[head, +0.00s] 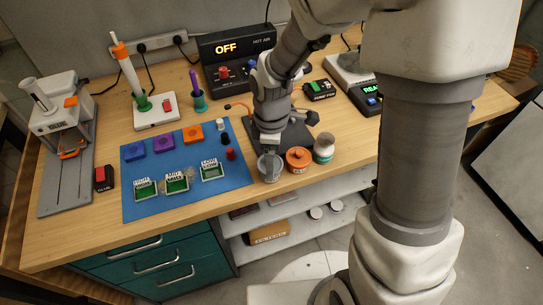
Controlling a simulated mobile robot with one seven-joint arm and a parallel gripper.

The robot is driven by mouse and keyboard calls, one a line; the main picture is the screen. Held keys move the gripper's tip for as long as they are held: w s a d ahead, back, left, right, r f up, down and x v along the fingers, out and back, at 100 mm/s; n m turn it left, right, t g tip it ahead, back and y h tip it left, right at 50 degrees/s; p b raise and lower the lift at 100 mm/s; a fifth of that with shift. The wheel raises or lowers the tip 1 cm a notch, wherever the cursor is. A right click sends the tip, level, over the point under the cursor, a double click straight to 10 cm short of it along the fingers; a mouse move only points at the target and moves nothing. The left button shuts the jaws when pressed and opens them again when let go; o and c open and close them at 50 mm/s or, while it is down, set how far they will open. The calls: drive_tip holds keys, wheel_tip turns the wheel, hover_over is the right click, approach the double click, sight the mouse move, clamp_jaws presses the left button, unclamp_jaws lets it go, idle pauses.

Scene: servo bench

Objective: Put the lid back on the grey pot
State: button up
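The grey pot (271,173) stands near the front edge of the bench, at the left end of a short row of pots. Its top looks pale and round; I cannot tell whether that is its open mouth or a lid. My gripper (268,149) points down just behind the pot, close to its rim. Its fingers are too small and hidden by the wrist to show whether they are open or shut, or hold anything. I cannot make out a separate lid.
An orange pot (298,160) and a white pot with a teal band (323,149) stand close on the right. A dark mat (294,137) lies behind. A blue mat (228,178) with small trays and blocks is on the left. The bench's front edge is near.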

idle(0.4)
drive_tip(key=o, duration=1.1)
drive_tip(key=shift+r+p, duration=3.05)
drive_tip(key=shift+r, duration=0.45)
clamp_jaws()
drive_tip(key=shift+f, duration=0.2)
